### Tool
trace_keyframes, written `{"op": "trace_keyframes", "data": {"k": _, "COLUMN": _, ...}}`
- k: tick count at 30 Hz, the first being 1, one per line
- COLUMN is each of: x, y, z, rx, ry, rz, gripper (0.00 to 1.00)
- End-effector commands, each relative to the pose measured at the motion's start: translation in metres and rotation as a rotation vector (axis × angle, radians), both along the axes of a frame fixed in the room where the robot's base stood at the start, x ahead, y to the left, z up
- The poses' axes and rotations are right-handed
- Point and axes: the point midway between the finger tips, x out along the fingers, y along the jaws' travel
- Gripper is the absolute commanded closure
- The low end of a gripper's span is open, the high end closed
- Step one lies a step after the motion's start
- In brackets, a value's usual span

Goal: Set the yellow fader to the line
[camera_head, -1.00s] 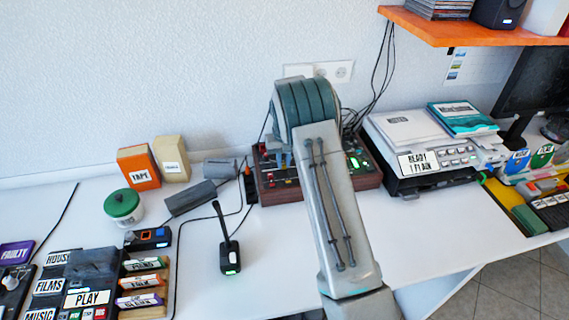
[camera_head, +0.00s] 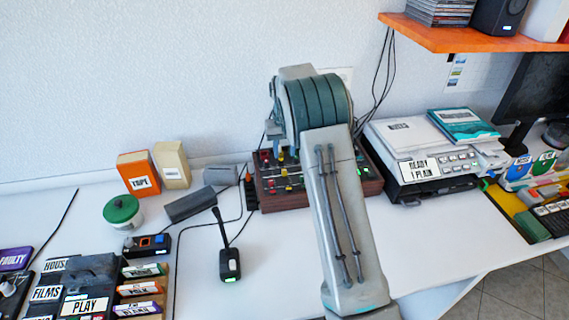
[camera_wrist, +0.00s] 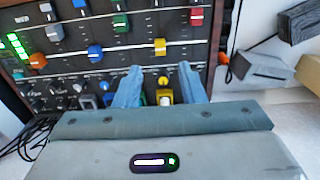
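The yellow fader (camera_wrist: 160,46) stands out on the mixing console (camera_wrist: 135,65) in the wrist view. A pale line (camera_wrist: 180,43) runs across the panel close to its cap; I cannot tell whether the cap is exactly on it. My gripper (camera_wrist: 160,75) is open, its two blue-grey fingers apart over the panel. Its tips point toward the yellow fader but stop short of it, one on either side. A yellow knob (camera_wrist: 165,96) shows between the fingers. In the head view, my arm hides part of the console (camera_head: 285,201), and my gripper (camera_head: 274,137) is mostly hidden.
Cables run behind.

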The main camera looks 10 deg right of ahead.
Motion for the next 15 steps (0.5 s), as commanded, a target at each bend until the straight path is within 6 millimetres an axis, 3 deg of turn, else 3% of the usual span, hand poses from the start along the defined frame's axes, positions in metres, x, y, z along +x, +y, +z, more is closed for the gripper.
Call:
{"op": "trace_keyframes", "data": {"k": 6, "x": 0.0, "y": 0.0, "z": 0.043, "rx": 0.001, "ry": -0.002, "rz": 0.0, "gripper": 0.64}}
{"op": "trace_keyframes", "data": {"k": 15, "x": 0.0, "y": 0.0, "z": 0.061, "rx": 0.0, "ry": 0.001, "rz": -0.001, "gripper": 0.64}}
